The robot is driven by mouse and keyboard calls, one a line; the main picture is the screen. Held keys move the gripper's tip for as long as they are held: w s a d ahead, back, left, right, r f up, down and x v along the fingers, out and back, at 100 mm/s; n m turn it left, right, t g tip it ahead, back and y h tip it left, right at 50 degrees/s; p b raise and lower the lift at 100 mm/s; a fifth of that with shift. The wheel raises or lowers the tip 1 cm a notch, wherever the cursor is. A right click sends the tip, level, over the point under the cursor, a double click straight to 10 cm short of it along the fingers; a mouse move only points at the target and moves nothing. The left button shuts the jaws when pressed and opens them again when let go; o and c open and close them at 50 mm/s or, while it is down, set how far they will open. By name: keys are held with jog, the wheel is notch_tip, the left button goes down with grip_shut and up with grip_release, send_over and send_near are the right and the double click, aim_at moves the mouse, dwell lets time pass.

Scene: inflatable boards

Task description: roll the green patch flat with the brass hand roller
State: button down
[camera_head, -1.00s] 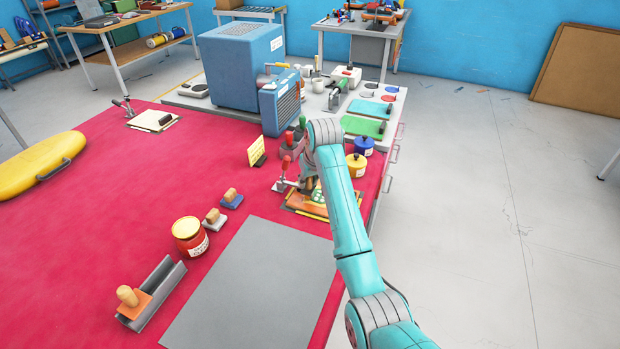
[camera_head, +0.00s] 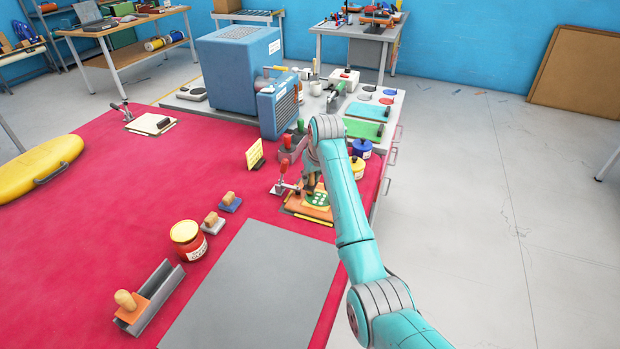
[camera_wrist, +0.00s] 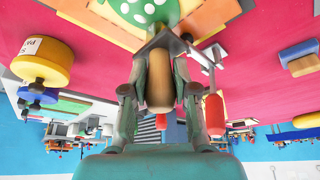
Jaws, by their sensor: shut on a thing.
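The green patch (camera_head: 317,199) with white dots lies on an orange piece (camera_head: 299,206) near the right edge of the red table. It also shows at the top of the wrist view (camera_wrist: 143,8). My gripper (camera_wrist: 159,90) is shut on a tan wooden handle (camera_wrist: 159,72), which I take to be that of the brass hand roller. The roller end is beside the patch in the wrist view; whether it touches is unclear. In the head view my gripper (camera_head: 311,184) is just behind the patch, partly hidden by my arm.
A red-handled clamp (camera_head: 283,168) stands left of the patch. A yellow pot (camera_head: 357,168) and a blue pot (camera_head: 362,149) are to the right. A yellow card (camera_head: 255,154) stands behind left. A grey mat (camera_head: 255,285) lies bare in front.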

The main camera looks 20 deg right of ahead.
aim_at(305, 188)
jog(key=shift+w+d, duration=0.5)
jog(key=shift+w, duration=0.1)
jog(key=shift+s+a, duration=0.55)
jog(key=shift+s, duration=0.25)
jog(key=shift+s+a, duration=0.45)
jog(key=shift+s, duration=0.1)
jog(key=shift+a, duration=0.1)
jog(key=shift+s+a, duration=0.4)
jog(key=shift+s, duration=0.25)
notch_tip(305, 188, up, 7)
dwell(0.3)
jog(key=shift+f, duration=0.1)
